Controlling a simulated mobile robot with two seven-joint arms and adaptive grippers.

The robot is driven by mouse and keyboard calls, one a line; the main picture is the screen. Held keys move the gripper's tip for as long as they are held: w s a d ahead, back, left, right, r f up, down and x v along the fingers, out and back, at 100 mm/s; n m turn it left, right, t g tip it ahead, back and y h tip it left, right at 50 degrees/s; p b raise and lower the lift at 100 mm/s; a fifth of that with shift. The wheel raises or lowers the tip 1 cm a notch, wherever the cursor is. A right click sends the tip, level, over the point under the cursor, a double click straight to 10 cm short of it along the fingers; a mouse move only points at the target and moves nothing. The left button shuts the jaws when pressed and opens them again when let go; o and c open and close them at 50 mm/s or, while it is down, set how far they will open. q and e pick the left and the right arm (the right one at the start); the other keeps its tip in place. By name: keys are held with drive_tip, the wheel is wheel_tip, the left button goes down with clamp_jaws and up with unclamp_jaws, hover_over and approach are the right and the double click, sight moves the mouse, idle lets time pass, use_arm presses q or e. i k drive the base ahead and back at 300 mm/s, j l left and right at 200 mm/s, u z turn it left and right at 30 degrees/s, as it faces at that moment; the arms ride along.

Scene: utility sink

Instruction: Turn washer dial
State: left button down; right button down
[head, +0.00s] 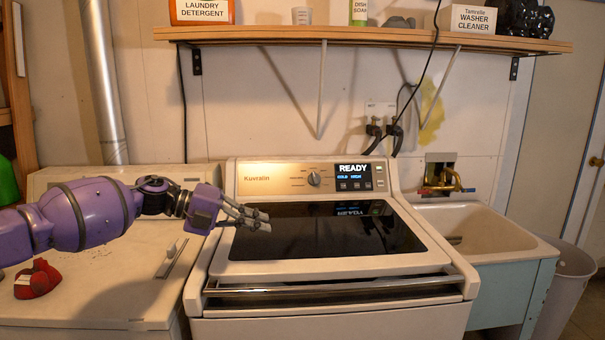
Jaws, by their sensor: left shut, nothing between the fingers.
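The washer (330,320) stands in the middle with its dark glass lid closed. Its round silver dial (314,179) sits on the gold part of the back panel, just left of a lit display (354,177) reading "READY" with smaller blue text below. My left gripper (262,222) is shut and empty. It hovers over the left part of the lid, to the left of, nearer than and lower than the dial, apart from it. The dial is unobstructed. My right gripper is not in view.
A shelf (370,39) with detergent and washer cleaner boxes runs above the washer. A utility sink (480,235) stands right, with a brass tap (442,183) and a bin (572,280) beside it. A white machine top at left carries a red object (37,281).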

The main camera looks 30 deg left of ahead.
sight(314, 179)
drive_tip(key=i+j, duration=1.05)
drive_tip(key=j, duration=0.1)
